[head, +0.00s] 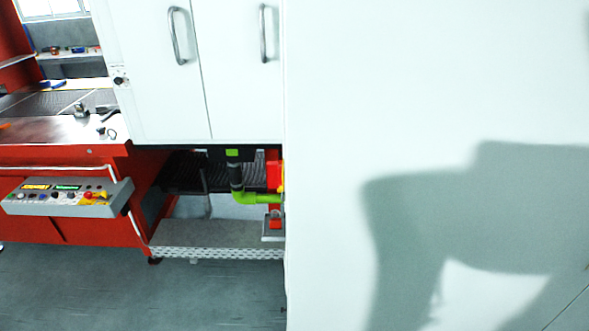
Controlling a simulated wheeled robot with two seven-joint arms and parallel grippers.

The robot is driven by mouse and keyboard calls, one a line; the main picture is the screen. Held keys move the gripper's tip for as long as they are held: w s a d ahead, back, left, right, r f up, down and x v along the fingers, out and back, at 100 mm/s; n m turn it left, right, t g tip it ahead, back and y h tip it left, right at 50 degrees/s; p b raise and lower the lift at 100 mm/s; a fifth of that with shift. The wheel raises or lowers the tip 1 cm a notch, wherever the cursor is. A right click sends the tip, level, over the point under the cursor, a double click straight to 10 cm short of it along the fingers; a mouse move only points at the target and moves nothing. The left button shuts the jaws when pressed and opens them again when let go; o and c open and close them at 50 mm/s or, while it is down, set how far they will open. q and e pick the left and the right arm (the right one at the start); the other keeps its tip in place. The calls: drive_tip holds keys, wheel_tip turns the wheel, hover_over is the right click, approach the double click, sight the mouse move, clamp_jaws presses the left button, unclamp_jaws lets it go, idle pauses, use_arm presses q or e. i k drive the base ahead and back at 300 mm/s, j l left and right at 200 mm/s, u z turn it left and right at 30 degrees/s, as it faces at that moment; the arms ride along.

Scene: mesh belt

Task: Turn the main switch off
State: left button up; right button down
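No part labelled as the main switch can be made out. A grey control panel (70,196) with two lit displays, several small knobs and a red-on-yellow button (88,195) is on the front of the red machine at the left. A small black knob (119,81) sits on the left edge of the white cabinet. A red and yellow part (275,176) shows partly at the edge of the large white panel, which hides the rest. Neither of my grippers is in view.
A large white panel (430,80) fills the right half, with a dark shadow on it. The white cabinet (160,110) has two handled doors. A red machine (90,222) with a worktop stands at the left. Grey floor (90,285) is clear at lower left.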

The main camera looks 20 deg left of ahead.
sight(274, 171)
drive_tip(key=k+j, duration=0.1)
drive_tip(key=j, duration=1.2)
drive_tip(key=k+u, duration=0.05)
